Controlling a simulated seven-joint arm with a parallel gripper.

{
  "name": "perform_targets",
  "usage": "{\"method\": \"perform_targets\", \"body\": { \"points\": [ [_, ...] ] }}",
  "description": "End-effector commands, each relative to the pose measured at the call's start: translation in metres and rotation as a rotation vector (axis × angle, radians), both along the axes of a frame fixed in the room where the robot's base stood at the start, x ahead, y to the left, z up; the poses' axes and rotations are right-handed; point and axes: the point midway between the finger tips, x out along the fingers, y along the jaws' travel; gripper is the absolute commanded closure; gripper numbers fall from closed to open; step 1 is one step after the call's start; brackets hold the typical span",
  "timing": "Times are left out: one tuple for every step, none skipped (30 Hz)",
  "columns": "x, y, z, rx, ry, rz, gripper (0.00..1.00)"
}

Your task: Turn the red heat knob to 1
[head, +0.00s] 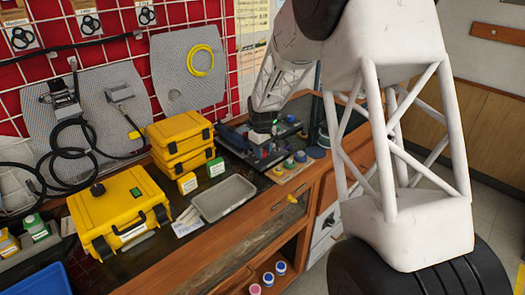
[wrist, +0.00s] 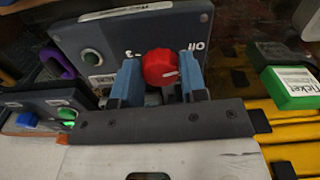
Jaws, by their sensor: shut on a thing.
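The red heat knob (wrist: 160,67) sits on the front of a dark grey panel (wrist: 100,45) in the wrist view. A short white mark on the knob points to the right. A "3" is printed to its left, and what looks like an upside-down "off" to its upper right; no "1" is readable. My gripper (wrist: 160,79) has one blue finger on each side of the knob and is shut on it. In the head view my gripper (head: 262,132) is over the bench, too small there to show the knob clearly.
A second control box (wrist: 50,115) with blue and lit green buttons is at left in the wrist view. A green box (wrist: 290,88) is at right. In the head view, yellow cases (head: 180,138) and a grey tray (head: 224,198) stand left of the gripper.

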Motion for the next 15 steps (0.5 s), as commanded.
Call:
{"method": "perform_targets", "body": {
  "points": [
    [-0.0002, 0.0002, 0.0001, 0.000, 0.000, 0.000, 0.84],
    [-0.0002, 0.0003, 0.0002, 0.000, 0.000, -0.001, 0.84],
    [-0.0003, 0.0003, 0.0002, 0.000, 0.000, -0.003, 0.84],
    [-0.0002, 0.0003, 0.0003, 0.000, 0.000, -0.006, 0.84],
    [-0.0002, 0.0003, 0.0003, 0.000, 0.000, -0.009, 0.84],
    [-0.0003, 0.0004, 0.0004, 0.000, 0.000, -0.014, 0.84],
    [-0.0002, 0.0004, 0.0005, 0.000, 0.000, -0.019, 0.84],
    [-0.0002, 0.0004, 0.0007, 0.000, 0.000, -0.025, 0.84],
    [-0.0001, 0.0005, 0.0009, 0.001, -0.001, -0.037, 0.84],
    [-0.0001, 0.0005, 0.0011, 0.001, -0.001, -0.046, 0.84],
    [-0.0001, 0.0005, 0.0012, 0.001, -0.001, -0.056, 0.84],
    [0.0000, 0.0006, 0.0013, 0.001, -0.001, -0.073, 0.84],
    [-0.0002, 0.0006, 0.0012, 0.001, -0.001, -0.086, 0.84],
    [-0.0003, 0.0006, 0.0011, 0.001, -0.001, -0.101, 0.84],
    [-0.0003, 0.0005, 0.0011, 0.001, -0.001, -0.123, 0.84]
  ]
}}
